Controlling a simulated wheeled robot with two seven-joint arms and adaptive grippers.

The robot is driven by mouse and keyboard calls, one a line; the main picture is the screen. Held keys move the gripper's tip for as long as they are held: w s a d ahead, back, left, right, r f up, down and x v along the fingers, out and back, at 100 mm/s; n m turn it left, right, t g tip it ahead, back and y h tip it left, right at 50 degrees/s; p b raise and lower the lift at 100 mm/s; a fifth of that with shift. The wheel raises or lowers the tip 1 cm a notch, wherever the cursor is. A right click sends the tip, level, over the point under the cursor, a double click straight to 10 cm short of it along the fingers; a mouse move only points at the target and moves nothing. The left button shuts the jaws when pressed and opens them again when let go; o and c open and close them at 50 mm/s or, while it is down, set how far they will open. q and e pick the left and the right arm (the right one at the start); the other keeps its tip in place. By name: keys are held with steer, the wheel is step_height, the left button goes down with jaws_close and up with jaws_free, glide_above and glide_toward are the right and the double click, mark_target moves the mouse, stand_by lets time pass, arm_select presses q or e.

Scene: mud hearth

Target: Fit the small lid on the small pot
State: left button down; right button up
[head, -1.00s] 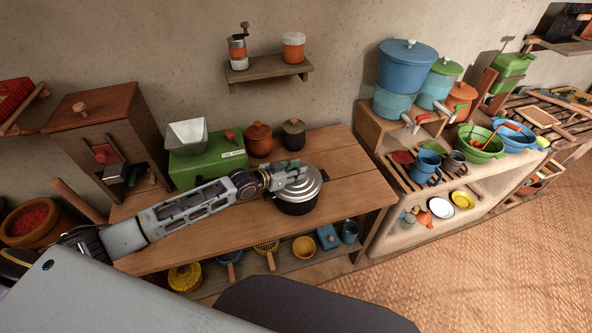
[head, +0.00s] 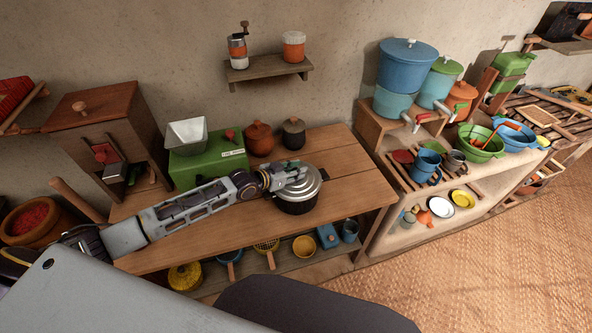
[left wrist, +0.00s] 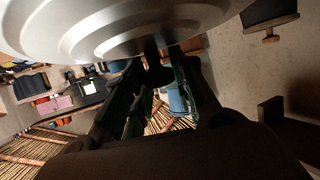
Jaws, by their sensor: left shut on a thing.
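The small pot (head: 297,208) is black and stands on the wooden table near its front right. The small lid (head: 308,187) is silver with stepped rings and lies level over the pot's mouth. I cannot tell whether it rests on the rim or hangs just above it. My left gripper (head: 289,178) reaches in from the left and is shut on the lid at its top. In the left wrist view the lid (left wrist: 110,35) fills the top, with the gripper fingers (left wrist: 158,78) at its middle; the pot is hidden there. My right gripper is not in view.
Behind stand a green box (head: 205,168), a brown lidded jar (head: 259,138) and a dark lidded jar (head: 293,134). The table (head: 355,190) is clear right of the pot. A shelf unit with blue containers (head: 407,68) stands further right.

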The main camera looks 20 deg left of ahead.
arm_select(q)
steer(key=c, duration=1.1)
jaws_free()
steer(key=o, duration=0.5)
steer(key=shift+r, duration=0.2)
steer(key=shift+r+p, duration=2.7)
steer(key=shift+r, duration=0.6)
